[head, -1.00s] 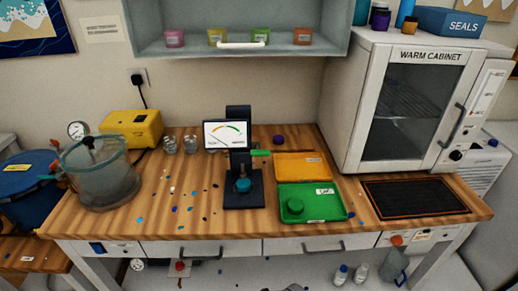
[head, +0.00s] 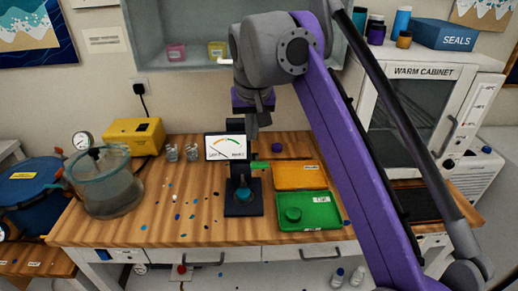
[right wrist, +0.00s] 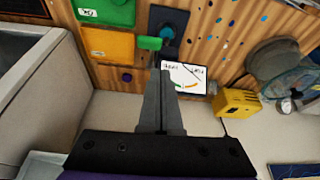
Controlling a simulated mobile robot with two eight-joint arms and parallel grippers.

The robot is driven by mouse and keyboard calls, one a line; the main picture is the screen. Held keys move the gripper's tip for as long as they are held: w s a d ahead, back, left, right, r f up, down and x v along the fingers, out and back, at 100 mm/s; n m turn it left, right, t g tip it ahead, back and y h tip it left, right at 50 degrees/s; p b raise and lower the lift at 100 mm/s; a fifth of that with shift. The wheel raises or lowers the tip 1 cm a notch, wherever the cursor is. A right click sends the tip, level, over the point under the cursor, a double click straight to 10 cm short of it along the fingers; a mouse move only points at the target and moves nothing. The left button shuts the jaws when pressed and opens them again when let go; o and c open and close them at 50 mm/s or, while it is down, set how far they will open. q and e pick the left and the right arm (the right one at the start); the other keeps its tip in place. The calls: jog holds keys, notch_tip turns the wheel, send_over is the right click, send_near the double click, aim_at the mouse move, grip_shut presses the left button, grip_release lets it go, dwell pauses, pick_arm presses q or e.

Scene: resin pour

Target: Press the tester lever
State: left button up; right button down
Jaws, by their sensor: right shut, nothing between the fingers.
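The tester (head: 243,198) is a black stand on the wooden bench, with a white dial screen (head: 227,147) and a teal disc (head: 243,194) on its base. Its green lever (head: 260,165) sticks out to the right, roughly level. My right gripper (head: 252,125) is shut and empty, pointing down above the tester's top, a little above the lever in the picture. In the right wrist view the fingers (right wrist: 165,72) end close to the green lever (right wrist: 148,43) and beside the dial screen (right wrist: 184,78). I see no clear contact. My left gripper is not in view.
An orange tray (head: 298,175) and a green tray (head: 318,211) lie right of the tester. Small cups (head: 171,152) and a yellow box (head: 133,135) stand left, near a clear pot (head: 107,190). The warm cabinet (head: 455,95) is partly behind my right arm.

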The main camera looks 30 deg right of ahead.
jog(key=shift+m, duration=0.5)
jog(key=r, duration=0.1)
jog(key=d+r, duration=0.1)
jog(key=r, duration=0.1)
jog(key=d+r, duration=0.1)
jog(key=shift+r, duration=0.15)
jog(key=b, duration=0.2)
send_over(259, 163)
notch_tip(259, 163, down, 9)
jog(key=shift+f, duration=0.15)
jog(key=f, duration=0.2)
jog(key=s+f+b, duration=0.1)
jog(key=shift+a, duration=0.35)
jog(key=shift+s+a+f, duration=0.1)
jog(key=shift+s+f, duration=0.05)
jog(key=shift+f, duration=0.25)
